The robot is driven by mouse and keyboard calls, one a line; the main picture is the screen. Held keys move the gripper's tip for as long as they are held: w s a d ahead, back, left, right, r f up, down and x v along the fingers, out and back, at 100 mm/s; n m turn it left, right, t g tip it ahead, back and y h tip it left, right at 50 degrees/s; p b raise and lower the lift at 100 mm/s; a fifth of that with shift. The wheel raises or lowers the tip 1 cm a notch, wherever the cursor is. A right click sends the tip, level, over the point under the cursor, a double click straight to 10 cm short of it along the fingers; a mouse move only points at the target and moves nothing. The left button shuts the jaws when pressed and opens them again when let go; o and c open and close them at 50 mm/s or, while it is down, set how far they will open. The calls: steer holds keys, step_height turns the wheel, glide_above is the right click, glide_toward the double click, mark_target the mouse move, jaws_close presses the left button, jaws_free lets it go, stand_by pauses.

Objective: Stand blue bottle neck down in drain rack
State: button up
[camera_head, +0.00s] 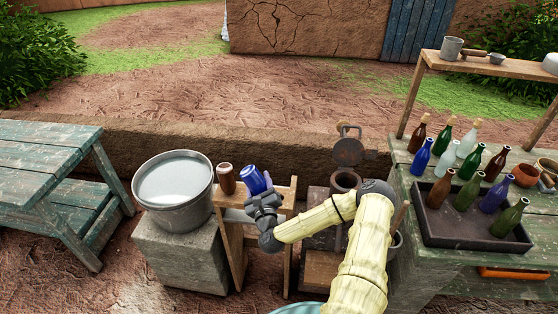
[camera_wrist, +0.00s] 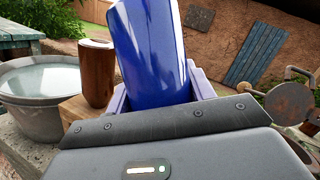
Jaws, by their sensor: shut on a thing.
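The blue bottle (camera_head: 255,178) is held by my gripper (camera_head: 265,201) at the wooden drain rack (camera_head: 284,207), base up and slightly tilted. In the wrist view the blue bottle (camera_wrist: 152,45) rises between the two pale fingers of my gripper (camera_wrist: 158,95). The gripper is shut on it. Its neck is hidden, so I cannot tell whether it sits in a hole of the rack. A brown bottle (camera_head: 227,179) stands base up in the rack, left of the blue one; it also shows in the wrist view (camera_wrist: 97,72).
A metal tub of water (camera_head: 173,179) stands on a stone block left of the rack. A green table (camera_head: 40,150) is at far left. On the right, a bench holds a dark tray (camera_head: 470,239) and several bottles under a wooden shelf (camera_head: 490,68).

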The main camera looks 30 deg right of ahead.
steer(key=w+d+r+m+t+h+b, duration=0.1)
steer(key=w+d+r+m+h, duration=0.1)
steer(key=d+r+m+h, duration=0.2)
steer(key=d+r+m, duration=0.2)
steer(key=d+m, duration=0.1)
steer(key=d, duration=0.1)
steer(key=shift+w+d+r+m+t, duration=0.2)
steer(key=shift+d+r+m+t, duration=0.1)
steer(key=shift+d+r+m, duration=0.1)
steer(key=shift+f+b, duration=0.2)
steer(key=shift+b, duration=0.45)
step_height(320, 180, down, 7)
steer(key=b, duration=0.6)
steer(key=shift+r+b, duration=0.15)
steer(key=shift+b, duration=0.25)
steer(key=shift+b, duration=0.8)
stand_by(0.4)
